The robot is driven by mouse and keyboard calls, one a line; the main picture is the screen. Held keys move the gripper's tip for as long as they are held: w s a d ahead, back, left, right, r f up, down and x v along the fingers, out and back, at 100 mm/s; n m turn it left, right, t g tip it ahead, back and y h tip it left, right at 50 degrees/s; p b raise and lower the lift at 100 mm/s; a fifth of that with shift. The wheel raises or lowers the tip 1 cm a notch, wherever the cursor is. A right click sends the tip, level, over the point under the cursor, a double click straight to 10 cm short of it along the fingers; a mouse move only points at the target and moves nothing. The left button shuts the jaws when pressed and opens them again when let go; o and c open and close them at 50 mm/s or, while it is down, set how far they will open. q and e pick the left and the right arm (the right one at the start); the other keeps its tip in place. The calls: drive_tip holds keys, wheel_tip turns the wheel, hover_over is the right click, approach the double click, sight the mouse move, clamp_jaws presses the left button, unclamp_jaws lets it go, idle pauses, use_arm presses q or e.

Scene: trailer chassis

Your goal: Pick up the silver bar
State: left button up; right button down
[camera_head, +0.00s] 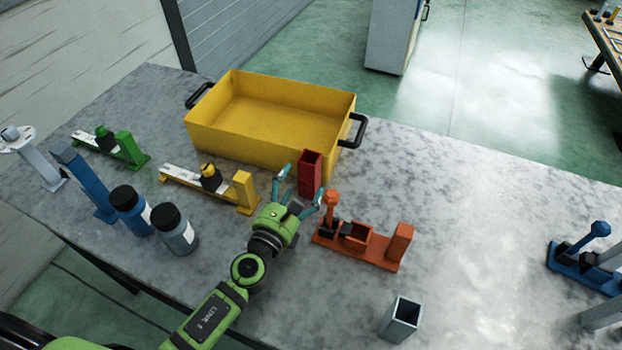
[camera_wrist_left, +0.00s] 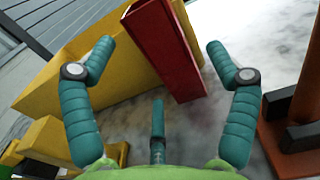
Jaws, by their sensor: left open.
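A silver bar (camera_head: 400,318), a grey square hollow tube, stands upright on the table near the front edge, right of my left arm. My left gripper (camera_head: 301,183) is open, well up and to the left of that bar. A red square tube (camera_head: 310,174) stands upright at its fingertips, in front of the yellow bin. In the left wrist view the open fingers (camera_wrist_left: 160,47) frame the red tube (camera_wrist_left: 165,50), with gaps on both sides. The silver bar is not visible in that view.
A yellow bin (camera_head: 215,138) with black handles stands behind the red tube. An orange fixture (camera_head: 362,245) lies between my gripper and the silver bar. Bottles (camera_head: 174,230) and fixtures stand left, a blue fixture (camera_head: 580,270) right. The table right of the bin is clear.

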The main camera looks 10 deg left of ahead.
sight(302, 177)
use_arm(q)
drive_tip(key=w, duration=0.3)
drive_tip(key=shift+d+r, duration=0.1)
drive_tip(key=shift+d, duration=0.2)
drive_tip(key=shift+w+d, duration=0.2)
drive_tip(key=shift+w, duration=0.9)
drive_tip(key=shift+s, duration=0.1)
drive_tip(key=c, duration=1.2)
drive_tip(key=shift+c, duration=1.3)
use_arm(e)
drive_tip(key=shift+w+r, duration=0.25)
drive_tip(key=shift+w, duration=0.55)
